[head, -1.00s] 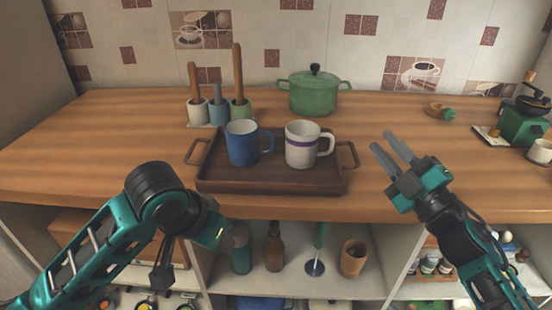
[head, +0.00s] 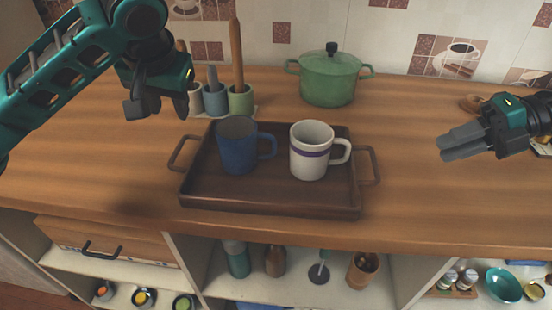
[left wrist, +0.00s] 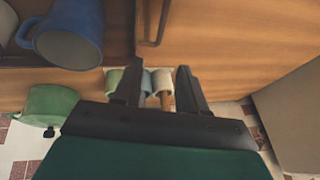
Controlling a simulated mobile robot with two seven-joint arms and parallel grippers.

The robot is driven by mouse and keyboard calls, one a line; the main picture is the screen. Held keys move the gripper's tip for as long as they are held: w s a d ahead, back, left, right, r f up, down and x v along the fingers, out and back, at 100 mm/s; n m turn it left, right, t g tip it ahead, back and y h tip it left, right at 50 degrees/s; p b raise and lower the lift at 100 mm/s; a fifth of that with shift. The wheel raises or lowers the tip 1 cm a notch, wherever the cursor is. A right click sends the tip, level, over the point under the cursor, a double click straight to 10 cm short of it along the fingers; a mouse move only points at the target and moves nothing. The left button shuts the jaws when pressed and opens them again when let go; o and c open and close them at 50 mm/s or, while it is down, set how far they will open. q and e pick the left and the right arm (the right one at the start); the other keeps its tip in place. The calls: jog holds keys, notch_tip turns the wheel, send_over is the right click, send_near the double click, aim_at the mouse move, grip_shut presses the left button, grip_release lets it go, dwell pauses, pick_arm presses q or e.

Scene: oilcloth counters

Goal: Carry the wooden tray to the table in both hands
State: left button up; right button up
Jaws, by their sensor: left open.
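The dark wooden tray (head: 270,196) lies on the counter with a handle at each end. A blue mug (head: 236,150) and a white mug with a purple band (head: 311,160) stand upright on it. My left gripper (head: 158,108) is open and empty, above the counter up and left of the tray's left handle (head: 180,153). That handle also shows in the left wrist view (left wrist: 154,30), beyond the fingertips (left wrist: 158,66). My right gripper (head: 443,147) is right of the right handle (head: 372,165), apart from it. Its fingers overlap in view, so their opening is unclear.
Pots with wooden-handled tools (head: 212,98) stand behind the tray's left end, near my left gripper. A green lidded pot (head: 329,82) stands behind the tray. The counter (head: 430,205) is clear right of the tray. Shelves with bottles and bowls lie below.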

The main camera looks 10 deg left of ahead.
aim_at(181, 141)
jog(key=shift+s, duration=0.1)
pick_arm(q)
jog(key=x, duration=1.3)
pick_arm(e)
jog(key=x, duration=1.3)
pick_arm(q)
jog(key=c, duration=0.4)
pick_arm(e)
jog(key=c, duration=0.4)
pick_arm(q)
grip_shut()
pick_arm(e)
grip_shut()
pick_arm(q)
jog(key=shift+r, duration=0.15)
pick_arm(e)
jog(key=shift+r, duration=0.1)
